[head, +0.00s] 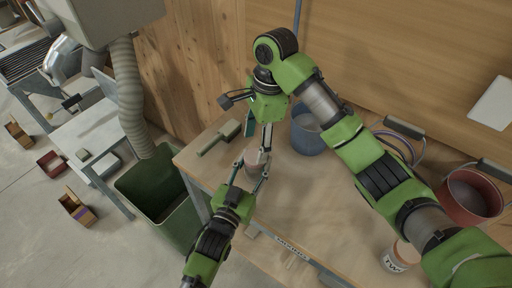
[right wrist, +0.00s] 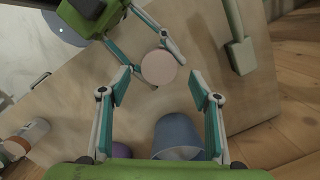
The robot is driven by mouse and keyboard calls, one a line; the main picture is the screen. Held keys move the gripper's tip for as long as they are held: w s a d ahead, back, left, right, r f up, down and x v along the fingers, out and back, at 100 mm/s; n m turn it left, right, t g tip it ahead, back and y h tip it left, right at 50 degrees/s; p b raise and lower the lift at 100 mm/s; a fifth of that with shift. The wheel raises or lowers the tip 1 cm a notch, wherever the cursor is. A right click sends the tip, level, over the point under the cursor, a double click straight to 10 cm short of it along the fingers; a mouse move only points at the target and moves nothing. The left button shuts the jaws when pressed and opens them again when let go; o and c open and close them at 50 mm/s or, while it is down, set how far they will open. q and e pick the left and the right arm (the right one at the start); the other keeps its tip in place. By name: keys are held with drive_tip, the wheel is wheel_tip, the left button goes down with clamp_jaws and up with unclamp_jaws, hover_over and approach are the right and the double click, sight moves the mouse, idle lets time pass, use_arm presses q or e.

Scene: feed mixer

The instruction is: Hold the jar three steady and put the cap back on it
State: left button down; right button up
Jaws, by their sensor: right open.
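The jar (head: 256,160) stands on the workbench near its left end, small and pale pinkish. In the right wrist view a flat, pale pink round top (right wrist: 158,68) shows from above; I cannot tell whether it is the seated cap. My left gripper (head: 250,178) comes from the front with one finger on each side of the jar, closed against it. My right gripper (head: 259,139) points down from above, behind the jar. Its fingers are wide apart and empty in the right wrist view (right wrist: 158,90), with the round top beyond their tips. No separate loose cap shows.
A blue-grey bucket (head: 307,132) stands right of the jar. A green-handled tool (head: 218,137) lies to the left. A labelled jar (head: 399,257) and a red pot (head: 468,194) are at the right. A green bin (head: 150,184) stands beyond the bench's left edge.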

drive_tip(key=shift+r, duration=0.2)
drive_tip(key=shift+c, duration=0.4)
drive_tip(key=n, duration=0.4)
drive_tip(key=r+n, duration=0.1)
drive_tip(key=shift+a+n, duration=0.25)
drive_tip(key=shift+n, duration=0.15)
drive_tip(key=n, duration=0.4)
drive_tip(key=shift+a+r+h, duration=0.15)
drive_tip(key=shift+r+h, duration=0.15)
drive_tip(key=n, duration=0.4)
drive_tip(key=shift+r, duration=0.25)
drive_tip(key=n, duration=0.4)
drive_tip(key=shift+r+n+t+h, duration=0.2)
drive_tip(key=shift+n+t+h, duration=0.1)
drive_tip(key=n, duration=0.4)
drive_tip(key=shift+r, duration=0.2)
drive_tip(key=n, duration=0.7)
drive_tip(key=shift+s+d+r+h, duration=0.1)
drive_tip(key=shift+d+r+h, duration=0.05)
drive_tip(key=shift+d+h, duration=0.15)
